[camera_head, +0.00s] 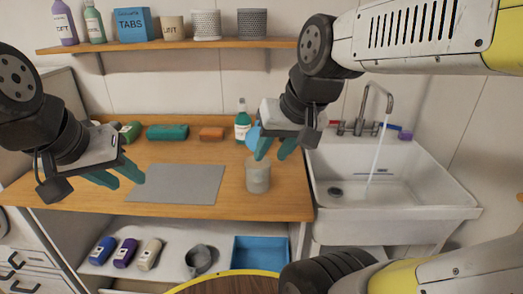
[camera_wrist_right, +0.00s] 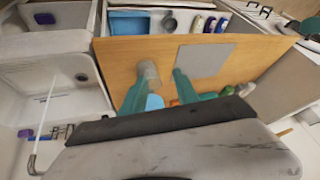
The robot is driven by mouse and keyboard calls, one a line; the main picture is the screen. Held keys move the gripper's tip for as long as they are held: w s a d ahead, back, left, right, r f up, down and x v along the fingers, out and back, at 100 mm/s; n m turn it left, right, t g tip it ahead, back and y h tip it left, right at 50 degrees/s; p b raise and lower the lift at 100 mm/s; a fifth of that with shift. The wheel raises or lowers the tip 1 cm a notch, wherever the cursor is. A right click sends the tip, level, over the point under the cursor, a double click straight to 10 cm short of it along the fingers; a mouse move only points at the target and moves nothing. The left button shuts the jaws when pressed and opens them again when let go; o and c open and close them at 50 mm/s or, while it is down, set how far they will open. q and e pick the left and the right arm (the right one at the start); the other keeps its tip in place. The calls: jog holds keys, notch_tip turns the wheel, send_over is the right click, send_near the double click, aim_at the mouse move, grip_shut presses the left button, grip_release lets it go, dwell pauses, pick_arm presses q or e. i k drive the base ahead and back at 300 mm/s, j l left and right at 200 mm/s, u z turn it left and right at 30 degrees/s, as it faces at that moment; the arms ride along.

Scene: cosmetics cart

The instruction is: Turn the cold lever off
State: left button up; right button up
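The cold lever (camera_head: 384,125), with a blue handle, is at the right of the metal faucet (camera_head: 388,97) behind the sink. A stream of water (camera_head: 378,150) runs from the spout into the basin. The hot lever (camera_head: 336,123), marked red, is at the left of the faucet. My right gripper (camera_head: 275,150) is open and empty above the counter, left of the sink and apart from the levers. Its spread fingers also show in the right wrist view (camera_wrist_right: 157,88). My left gripper (camera_head: 120,177) is open and empty over the counter's left part.
The white sink (camera_head: 335,215) adjoins the wooden counter (camera_head: 90,200). A grey cup (camera_head: 257,178) and a green-labelled bottle (camera_head: 243,125) stand near my right gripper. A purple block (camera_head: 405,134) sits on the sink's back rim. A grey mat (camera_head: 178,184) lies on the counter.

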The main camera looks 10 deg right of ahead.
aim_at(377, 123)
jog(key=z, duration=1.55)
jog(key=i+l+u, duration=0.25)
jog(key=i+l, duration=0.7)
